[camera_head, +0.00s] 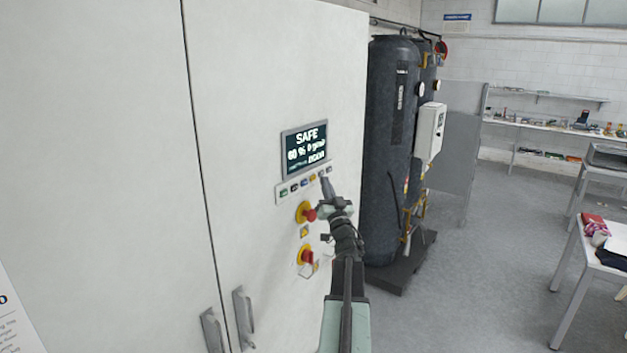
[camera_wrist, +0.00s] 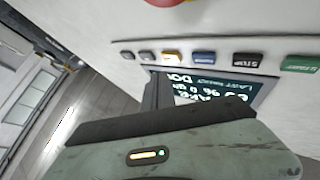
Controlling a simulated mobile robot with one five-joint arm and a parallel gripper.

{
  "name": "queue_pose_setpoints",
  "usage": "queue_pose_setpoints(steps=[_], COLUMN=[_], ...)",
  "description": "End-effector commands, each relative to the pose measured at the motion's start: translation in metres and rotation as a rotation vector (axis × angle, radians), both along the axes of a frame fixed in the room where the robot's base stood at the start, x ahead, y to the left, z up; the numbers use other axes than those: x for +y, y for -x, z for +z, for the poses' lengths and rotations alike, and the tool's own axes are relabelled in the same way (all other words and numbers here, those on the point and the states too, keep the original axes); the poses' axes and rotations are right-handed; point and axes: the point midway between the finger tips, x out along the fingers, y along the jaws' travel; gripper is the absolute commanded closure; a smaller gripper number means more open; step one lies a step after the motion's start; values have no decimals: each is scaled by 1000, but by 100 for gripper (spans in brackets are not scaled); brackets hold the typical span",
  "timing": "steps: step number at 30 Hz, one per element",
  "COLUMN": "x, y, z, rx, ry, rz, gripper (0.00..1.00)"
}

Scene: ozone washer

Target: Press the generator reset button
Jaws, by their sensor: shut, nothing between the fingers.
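The generator panel is on a tall white cabinet (camera_head: 270,80). A button strip (camera_head: 278,196) runs under its screen (camera_head: 305,150), which reads SAFE. In the wrist view the row is green (camera_wrist: 301,63), black STOP (camera_wrist: 248,60), blue (camera_wrist: 203,58), yellow (camera_wrist: 172,57) and two grey buttons (camera_wrist: 147,56). I cannot read which one is reset. My gripper (camera_head: 325,181) is shut and empty, its tip by the strip's right end. In the wrist view my gripper (camera_wrist: 155,82) is close to the grey and yellow buttons; I cannot tell whether it touches.
Two red knobs on yellow bases, an upper (camera_head: 306,213) and a lower one (camera_head: 306,256), sit below the strip. Door handles (camera_head: 243,318) stick out lower left. A dark tank (camera_head: 390,140) stands right of the cabinet. Open floor (camera_head: 490,270) lies further right.

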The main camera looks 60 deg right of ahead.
Motion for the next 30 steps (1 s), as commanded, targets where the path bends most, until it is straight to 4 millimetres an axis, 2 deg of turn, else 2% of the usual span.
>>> queue_pose_setpoints(steps=[12,30], x=[1,0], y=[40,40], z=[0,0], rx=[0,0], ry=[0,0], rz=[-1,-1], gripper=[100,100])
